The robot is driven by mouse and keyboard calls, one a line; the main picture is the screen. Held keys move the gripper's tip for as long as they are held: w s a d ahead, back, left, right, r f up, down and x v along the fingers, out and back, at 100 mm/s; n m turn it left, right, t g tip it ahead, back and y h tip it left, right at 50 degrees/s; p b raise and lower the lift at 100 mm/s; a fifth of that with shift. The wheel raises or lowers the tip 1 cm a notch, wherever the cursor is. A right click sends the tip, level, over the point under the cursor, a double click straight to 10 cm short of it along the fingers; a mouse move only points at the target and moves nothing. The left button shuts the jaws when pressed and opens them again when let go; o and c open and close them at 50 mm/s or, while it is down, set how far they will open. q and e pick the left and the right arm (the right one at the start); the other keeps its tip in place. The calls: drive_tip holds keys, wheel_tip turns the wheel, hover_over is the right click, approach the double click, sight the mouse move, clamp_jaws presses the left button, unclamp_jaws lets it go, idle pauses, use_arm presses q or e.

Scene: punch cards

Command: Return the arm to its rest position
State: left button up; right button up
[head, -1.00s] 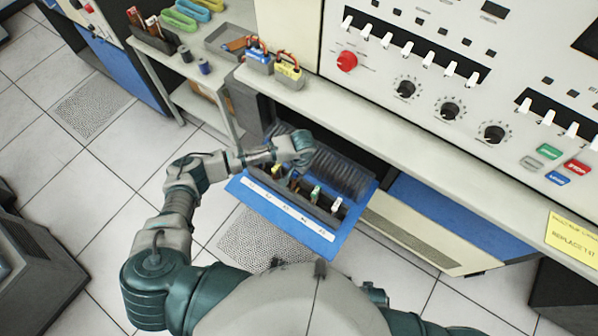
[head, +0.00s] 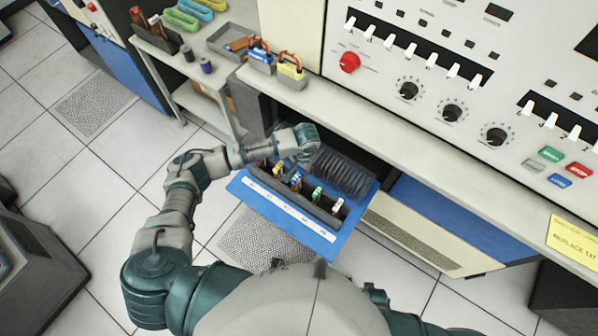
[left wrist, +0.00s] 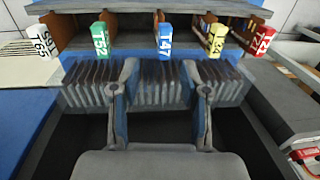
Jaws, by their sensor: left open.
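My left arm reaches in from the left over the blue open drawer (head: 262,207). My left gripper (head: 308,143) is above the drawer's back left, by the dark ribbed row (head: 345,174). In the left wrist view the gripper (left wrist: 163,75) has its two fingers apart, with nothing between them. The fingers overlap the ribbed row in that view. Beyond them stand coloured tabs: white (left wrist: 42,42), green (left wrist: 101,40), blue (left wrist: 165,42), yellow (left wrist: 216,43) and red (left wrist: 263,40). My right gripper is out of view.
The console counter (head: 400,135) overhangs the drawer from behind. A side table (head: 170,45) with locks and trays stands at the upper left. A beige panel (head: 425,235) sticks out right of the drawer. Open tiled floor (head: 90,220) lies to the left.

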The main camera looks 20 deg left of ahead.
use_arm(q)
drive_tip(key=r, duration=0.3)
drive_tip(key=shift+d+r, duration=0.35)
drive_tip(key=shift+d, duration=0.05)
drive_tip(key=shift+s, duration=0.15)
